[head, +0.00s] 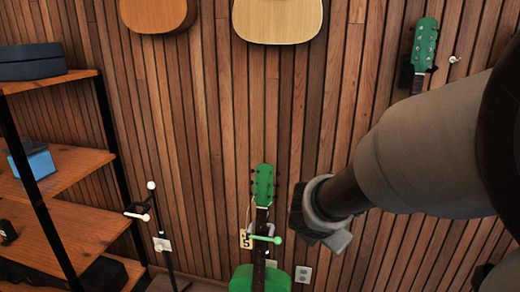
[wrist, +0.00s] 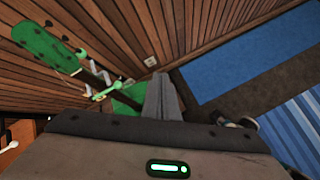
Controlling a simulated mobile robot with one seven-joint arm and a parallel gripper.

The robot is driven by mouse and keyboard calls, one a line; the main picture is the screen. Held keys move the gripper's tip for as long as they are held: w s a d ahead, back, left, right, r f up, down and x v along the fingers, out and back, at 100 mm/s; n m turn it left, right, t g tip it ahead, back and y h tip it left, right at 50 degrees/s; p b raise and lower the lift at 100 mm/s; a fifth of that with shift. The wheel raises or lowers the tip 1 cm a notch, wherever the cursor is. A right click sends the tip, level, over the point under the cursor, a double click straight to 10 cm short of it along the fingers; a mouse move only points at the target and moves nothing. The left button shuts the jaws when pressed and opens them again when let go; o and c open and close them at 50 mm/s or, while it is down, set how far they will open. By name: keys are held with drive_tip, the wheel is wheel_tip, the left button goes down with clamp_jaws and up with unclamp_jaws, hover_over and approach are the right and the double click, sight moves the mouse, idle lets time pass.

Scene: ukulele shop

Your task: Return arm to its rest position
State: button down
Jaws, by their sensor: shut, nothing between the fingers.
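My arm reaches in from the right in the head view, with my gripper (head: 322,222) at its end, in front of the wood-slat wall. In the wrist view the fingers of my gripper (wrist: 161,98) are together with nothing between them. A green ukulele (head: 263,186) stands upright on a stand just left of my gripper, apart from it in the picture. A small tag (head: 246,239) marked 5 hangs by its neck. The ukulele's green headstock (wrist: 45,48) also shows at upper left in the wrist view.
A wooden shelf (head: 72,168) with a blue box (head: 32,165) stands at left. An empty stand (head: 158,225) is beside it. Instruments hang on the wall, including a green-headed one (head: 424,46) behind my arm. A blue rug (wrist: 250,65) lies on the floor.

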drive_tip(key=s+d+r+m+g, duration=0.1)
drive_tip(key=s+d+r+m, duration=0.15)
drive_tip(key=s+m, duration=0.45)
drive_tip(key=s+d+r+m, duration=0.1)
drive_tip(key=s+r+m, duration=0.3)
drive_tip(key=m, duration=0.4)
drive_tip(key=s+a+r+m+y, duration=0.35)
drive_tip(key=s+a+m, duration=0.35)
drive_tip(key=s+m, duration=0.3)
wheel_tip(320, 180, up, 17)
drive_tip(key=w+p, duration=0.1)
drive_tip(key=p, duration=1.7)
drive_tip(key=shift+w+d+r+g, duration=0.15)
drive_tip(key=shift+d+g, duration=0.2)
drive_tip(key=shift+g, duration=0.05)
